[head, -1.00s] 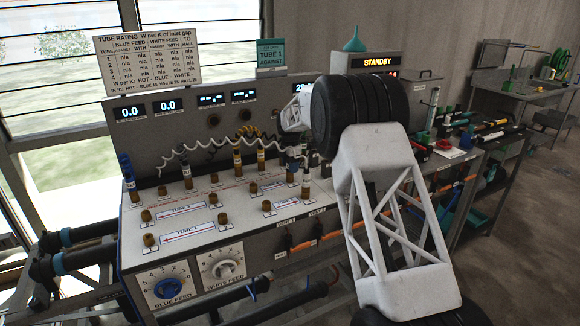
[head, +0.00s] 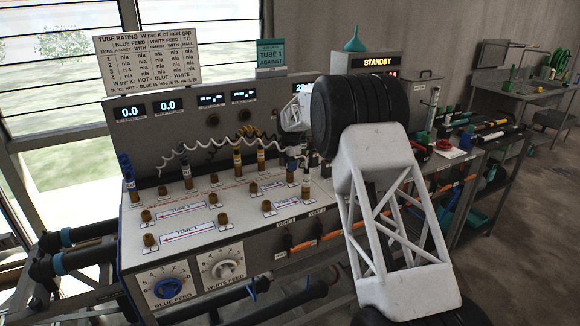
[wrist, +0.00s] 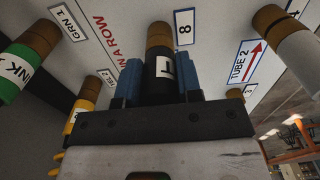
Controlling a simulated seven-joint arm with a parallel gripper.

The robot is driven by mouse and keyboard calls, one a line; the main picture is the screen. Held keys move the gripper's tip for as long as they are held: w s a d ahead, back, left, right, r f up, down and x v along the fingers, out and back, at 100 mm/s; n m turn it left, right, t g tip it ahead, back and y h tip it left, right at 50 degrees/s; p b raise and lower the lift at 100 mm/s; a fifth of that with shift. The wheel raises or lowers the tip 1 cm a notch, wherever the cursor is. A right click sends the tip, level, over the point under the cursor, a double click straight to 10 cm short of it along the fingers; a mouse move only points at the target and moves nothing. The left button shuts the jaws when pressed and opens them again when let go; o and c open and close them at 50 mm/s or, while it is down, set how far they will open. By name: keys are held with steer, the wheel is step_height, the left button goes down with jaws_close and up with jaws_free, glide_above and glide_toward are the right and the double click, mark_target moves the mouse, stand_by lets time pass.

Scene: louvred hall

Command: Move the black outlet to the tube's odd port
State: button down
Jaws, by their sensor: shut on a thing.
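The black outlet (wrist: 157,88), a black plug with a white label, is between the blue fingers of my gripper (wrist: 161,76) in the wrist view. It is in line with a brass fitting (wrist: 159,36) beside a label reading 8; I cannot tell whether it is fully seated there. The fingers are shut on the plug. A TUBE 2 arrow label (wrist: 246,62) is to the right. In the head view the sloped panel (head: 240,207) carries brass tube ports, including one beside a TUBE 1 label (head: 150,240). My wrist hides the gripper and black outlet there.
In the wrist view, a green plug (wrist: 12,75) by a GRN 1 label and a yellow plug (wrist: 85,120) stand at left, and a pale-bodied plug (wrist: 292,45) at right. In the head view a coiled white cord (head: 215,143) crosses above upright plugs. Front ports have clear space.

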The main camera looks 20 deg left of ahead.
steer(key=shift+r, duration=0.25)
steer(key=shift+r, duration=0.1)
steer(key=shift+r, duration=3.05)
steer(key=shift+s, duration=0.15)
steer(key=shift+s+a+r, duration=0.15)
steer(key=shift+s+r, duration=0.05)
steer(key=shift+s, duration=0.3)
steer(key=s+a+r, duration=0.1)
steer(key=s+r, duration=0.2)
steer(key=s, duration=1.6)
steer(key=shift+s+a+r, duration=0.15)
steer(key=shift+a, duration=0.2)
steer(key=shift+f, duration=3.4)
